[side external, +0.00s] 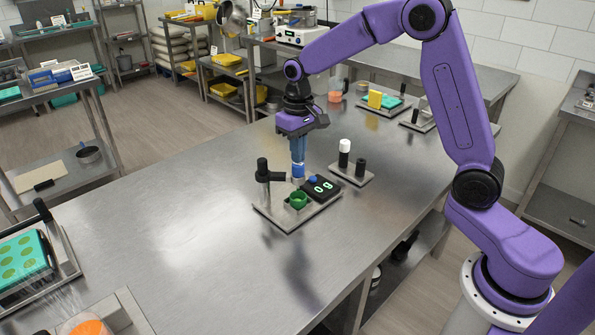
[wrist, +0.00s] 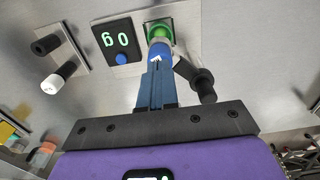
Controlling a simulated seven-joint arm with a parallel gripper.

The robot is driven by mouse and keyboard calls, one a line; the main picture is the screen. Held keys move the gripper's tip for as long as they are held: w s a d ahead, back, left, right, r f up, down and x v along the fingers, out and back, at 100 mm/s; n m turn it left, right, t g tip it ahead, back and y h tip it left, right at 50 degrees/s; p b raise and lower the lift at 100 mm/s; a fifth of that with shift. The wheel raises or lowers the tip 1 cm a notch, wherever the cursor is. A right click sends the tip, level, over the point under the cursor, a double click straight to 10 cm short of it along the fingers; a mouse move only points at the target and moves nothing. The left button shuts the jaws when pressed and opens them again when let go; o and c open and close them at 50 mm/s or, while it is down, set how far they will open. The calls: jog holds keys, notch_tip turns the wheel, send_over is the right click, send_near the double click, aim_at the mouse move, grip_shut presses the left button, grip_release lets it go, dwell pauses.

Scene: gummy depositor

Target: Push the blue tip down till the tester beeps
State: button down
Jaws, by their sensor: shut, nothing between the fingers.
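The tester is a grey plate (side external: 285,216) with a green cup (side external: 298,200), a black display box (side external: 322,188) and a black post with a side arm (side external: 263,171). The display seems to read 0 g in green; a blue button sits on its box. The bright blue tip (side external: 298,170) stands upright above the green cup, beside the post's arm. In the wrist view the blue tip (wrist: 160,52) carries a white mark. My gripper (wrist: 157,70) points down with its blue fingers shut, directly over the tip. I cannot tell whether they touch it.
A small plate with a white-capped post (side external: 345,152) and a black post stands right behind the tester. A teal tray with a yellow block (side external: 375,99) is farther back. A teal mould (side external: 22,260) lies at the left front. The steel table between is clear.

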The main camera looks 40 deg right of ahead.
jog(key=shift+f, duration=1.1)
jog(key=shift+r, duration=3.5)
jog(key=shift+s+a, duration=0.2)
jog(key=s+a+f+n, duration=0.2)
jog(key=s+n, duration=1)
jog(key=s, duration=2.1)
jog(key=shift+s+f+n, duration=0.15)
jog(key=shift+n, duration=0.15)
